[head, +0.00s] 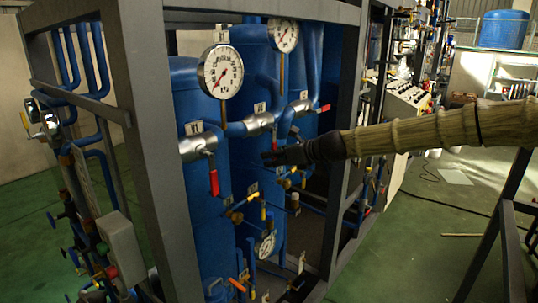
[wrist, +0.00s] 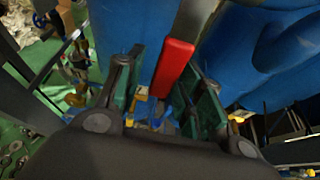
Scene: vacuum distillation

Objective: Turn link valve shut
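Three silver valve bodies sit on the blue pipes in the head view: left (head: 198,146), middle (head: 259,124) and right (head: 301,107). A red lever hangs down from the left one (head: 213,182), and another red lever points right from the right one (head: 323,108). I cannot tell which is the link valve; the labels are too small to read. My gripper (head: 268,157) is just below the middle valve. In the wrist view my gripper (wrist: 162,95) is open, with a red lever (wrist: 173,65) showing between its fingers. Contact cannot be made out.
Large blue tanks (head: 188,95) stand behind the valves. Two round gauges, left (head: 220,72) and right (head: 284,36), rise above them. A grey frame post (head: 145,130) stands at left. Small yellow-handled valves (head: 235,216) sit below. Green floor (head: 400,255) is open at right.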

